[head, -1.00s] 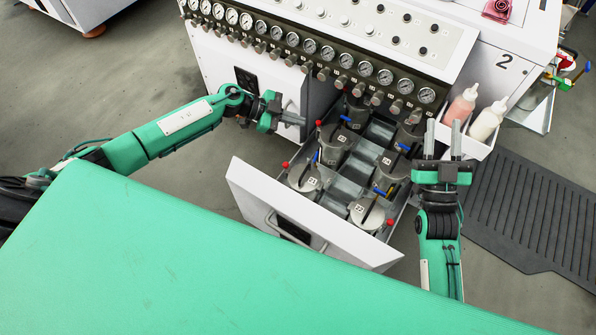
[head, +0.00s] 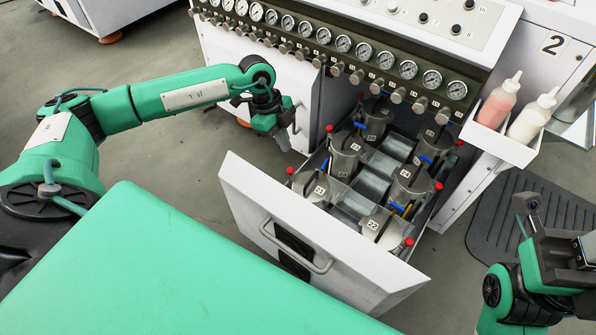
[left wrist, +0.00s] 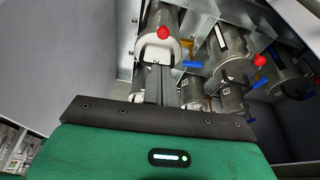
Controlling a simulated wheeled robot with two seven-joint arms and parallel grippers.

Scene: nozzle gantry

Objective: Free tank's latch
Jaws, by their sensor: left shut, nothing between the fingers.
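The open drawer (head: 300,240) holds several grey metal tanks with lids, strap-like clamps, blue-tipped levers and red balls. They include a front left tank (head: 312,190), a front right tank (head: 383,230), a middle left tank (head: 343,160) and a middle right tank (head: 408,185). I cannot tell which one the task means. My left gripper (head: 284,138) is shut and empty, pointing down just outside the drawer's left side. In the left wrist view its fingers (left wrist: 158,85) appear before a tank with a red ball (left wrist: 163,32). My right gripper (head: 586,248) is cut off at the right edge.
A row of gauges (head: 365,52) and knobs overhangs the drawer's back. A white holder (head: 500,140) with a pink bottle (head: 498,102) and a white bottle (head: 532,118) sits right of it. The drawer front has a handle (head: 295,250). A dark mat (head: 520,215) lies on the floor.

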